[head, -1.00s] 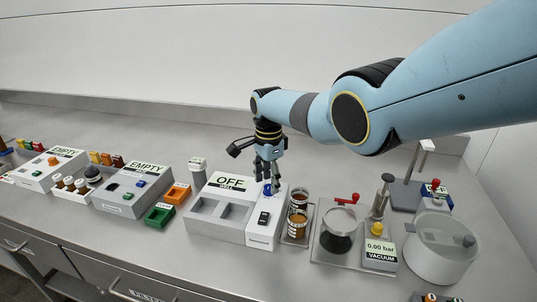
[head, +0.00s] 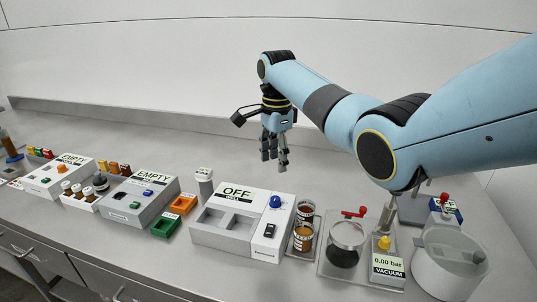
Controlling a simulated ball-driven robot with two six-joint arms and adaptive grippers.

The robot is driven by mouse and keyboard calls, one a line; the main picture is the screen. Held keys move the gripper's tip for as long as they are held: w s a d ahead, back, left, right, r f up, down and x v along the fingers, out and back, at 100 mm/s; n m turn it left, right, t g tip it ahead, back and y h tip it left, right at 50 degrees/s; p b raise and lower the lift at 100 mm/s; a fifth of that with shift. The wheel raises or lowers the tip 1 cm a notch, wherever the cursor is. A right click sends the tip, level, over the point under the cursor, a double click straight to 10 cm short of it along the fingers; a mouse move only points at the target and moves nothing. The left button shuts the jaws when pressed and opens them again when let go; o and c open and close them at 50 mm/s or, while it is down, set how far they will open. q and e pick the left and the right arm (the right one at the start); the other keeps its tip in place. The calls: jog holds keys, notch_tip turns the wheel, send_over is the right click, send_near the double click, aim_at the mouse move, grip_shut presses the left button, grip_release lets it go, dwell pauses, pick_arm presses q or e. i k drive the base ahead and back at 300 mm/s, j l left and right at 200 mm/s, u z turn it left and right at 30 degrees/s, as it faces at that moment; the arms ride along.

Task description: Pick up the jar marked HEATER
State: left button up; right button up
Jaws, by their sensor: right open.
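My right gripper (head: 273,155) hangs open and empty above the bench, fingers pointing down, behind the white box with the OFF display. Two glass jars with brown contents stand on a small tray right of that box: a rear jar (head: 305,211) and a front jar (head: 303,238). Both carry pale labels that are too small to read, so I cannot tell which jar, if any, is marked HEATER. A grey lidded container (head: 204,188) stands left of the OFF box; its top label is also unreadable. My left gripper is not in view.
The OFF box (head: 212,238) has a blue knob (head: 275,202). Right of the jars are a glass vessel with a red handle (head: 346,243), a gauge reading 0.00 bar (head: 388,265) and a white round pot (head: 447,265). Two EMPTY boxes stand left. The bench behind is clear.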

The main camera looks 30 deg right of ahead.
aim_at(307, 208)
jog(key=k+j, duration=0.8)
jog(key=k, duration=0.05)
